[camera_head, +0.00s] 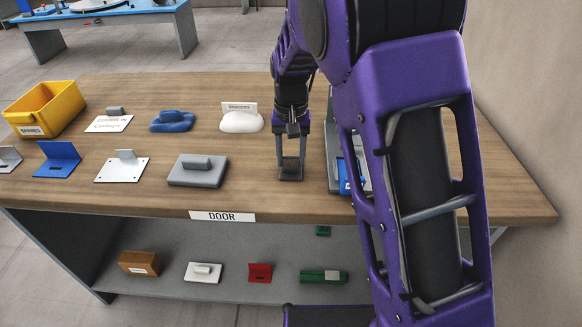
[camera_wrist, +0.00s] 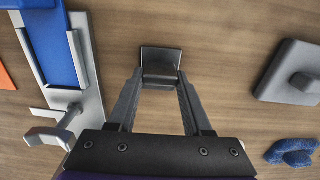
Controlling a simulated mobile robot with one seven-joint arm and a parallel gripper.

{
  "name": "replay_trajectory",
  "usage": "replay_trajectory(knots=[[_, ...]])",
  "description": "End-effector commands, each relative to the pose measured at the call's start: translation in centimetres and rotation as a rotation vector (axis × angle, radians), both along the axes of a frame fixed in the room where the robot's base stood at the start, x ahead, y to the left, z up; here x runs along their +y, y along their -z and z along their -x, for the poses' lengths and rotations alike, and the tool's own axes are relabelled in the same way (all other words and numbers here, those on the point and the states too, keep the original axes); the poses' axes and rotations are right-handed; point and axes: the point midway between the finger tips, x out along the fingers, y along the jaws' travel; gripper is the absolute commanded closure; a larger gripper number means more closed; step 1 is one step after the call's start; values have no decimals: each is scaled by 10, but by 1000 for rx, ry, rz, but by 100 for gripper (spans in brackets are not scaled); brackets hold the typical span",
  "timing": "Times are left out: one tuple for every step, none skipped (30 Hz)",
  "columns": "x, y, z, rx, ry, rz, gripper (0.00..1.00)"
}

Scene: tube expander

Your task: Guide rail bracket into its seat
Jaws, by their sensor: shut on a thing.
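My gripper (camera_head: 291,160) points down over the table right of centre and is shut on a small dark grey bracket (camera_head: 291,177). In the wrist view the bracket (camera_wrist: 161,57) shows a flat plate beyond the fingertips (camera_wrist: 160,80), with a raised part between them. I cannot tell whether it touches the table. To its right in the head view, a grey fixture with a blue panel (camera_head: 347,178) is partly hidden behind my arm. In the wrist view this fixture (camera_wrist: 90,60) is at left, with its blue panel and a silver lever-like part. I cannot tell which part is the seat.
A grey block (camera_head: 197,171), a white plate bracket (camera_head: 121,170), a blue bracket (camera_head: 57,160) and a white rounded piece (camera_head: 241,121) stand left of my gripper. A yellow bin (camera_head: 45,107) is farther left. Bare wood separates bracket and fixture. A lower shelf (camera_head: 230,262) holds several parts.

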Motion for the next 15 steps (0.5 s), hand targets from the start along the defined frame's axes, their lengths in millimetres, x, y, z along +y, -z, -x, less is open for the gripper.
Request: replay_trajectory(knots=[[0, 0, 0, -1, 0, 0, 100], [0, 0, 0, 0, 0, 0, 100], [0, 0, 0, -1, 0, 0, 100], [0, -1, 0, -1, 0, -1, 100], [0, -1, 0, -1, 0, -1, 100], [0, -1, 0, -1, 0, -1, 100], [0, -1, 0, -1, 0, 0, 100], [0, -1, 0, -1, 0, 0, 100], [0, -1, 0, -1, 0, -1, 100], [0, -2, 0, -1, 0, -1, 100], [0, -3, 0, -2, 0, -1, 100], [0, -6, -1, -2, 0, -1, 100], [0, -9, -1, -2, 0, -1, 100], [0, -13, -1, -3, 0, -2, 100], [0, -20, -1, -4, 0, -2, 100]])
